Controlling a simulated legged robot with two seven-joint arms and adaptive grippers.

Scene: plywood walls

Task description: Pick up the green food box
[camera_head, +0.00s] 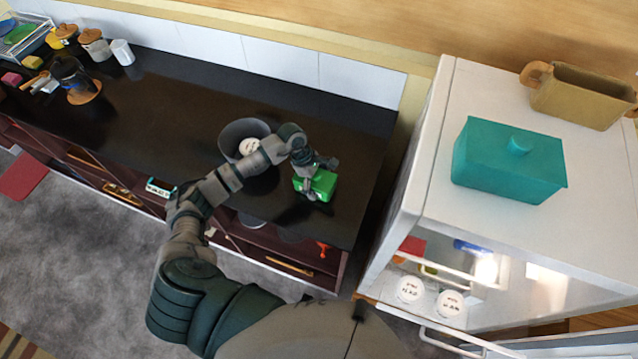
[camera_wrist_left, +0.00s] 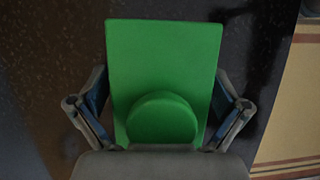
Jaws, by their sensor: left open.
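The green food box (camera_head: 322,184) is a bright green box with a round knob on its lid. It sits on the dark counter (camera_head: 190,115) near the counter's right end. My left gripper (camera_head: 316,176) is over it, pointing down. In the left wrist view the green food box (camera_wrist_left: 163,60) fills the middle, with its round knob close to the palm. The open fingers of my left gripper (camera_wrist_left: 160,115) stand on either side of it. I cannot tell whether they touch its sides. My right gripper is not in view.
A dark bowl (camera_head: 236,133) with a white round item stands left of the box, partly behind my arm. A white fridge (camera_head: 425,180) stands right, its door open, with a teal box (camera_head: 500,165) and a tan pot (camera_head: 580,98) on top. Mugs and jars crowd the counter's far left.

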